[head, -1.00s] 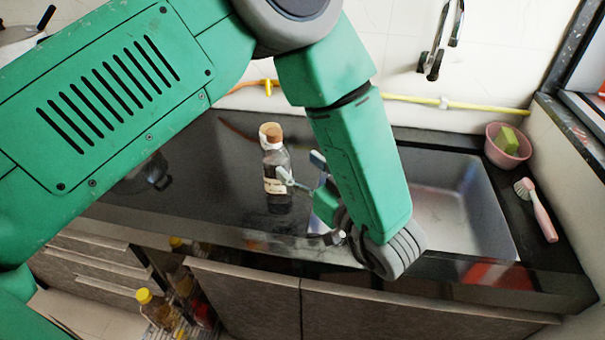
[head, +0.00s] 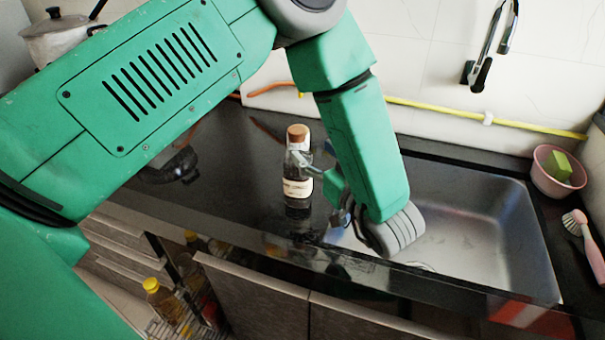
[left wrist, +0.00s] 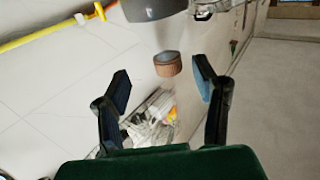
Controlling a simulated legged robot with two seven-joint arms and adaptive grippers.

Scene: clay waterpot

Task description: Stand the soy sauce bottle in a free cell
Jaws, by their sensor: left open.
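The soy sauce bottle (head: 297,188), dark with a pale label and a cork cap, stands upright on the black counter left of the sink. My left gripper (head: 319,167) is open just right of the bottle; one finger overlaps its upper right side. I cannot tell whether it touches. In the left wrist view the brown cork (left wrist: 168,64) shows between the two spread fingers (left wrist: 161,76). A wire rack (head: 163,329) with yellow-capped bottles (head: 158,292) stands in the open cabinet at lower left; its cells are mostly hidden. My right gripper is not seen.
The steel sink (head: 470,215) lies right of the bottle, with a pink bowl (head: 545,180) holding a green sponge and a pink brush (head: 585,240) beyond. A pot (head: 62,40) is at upper left.

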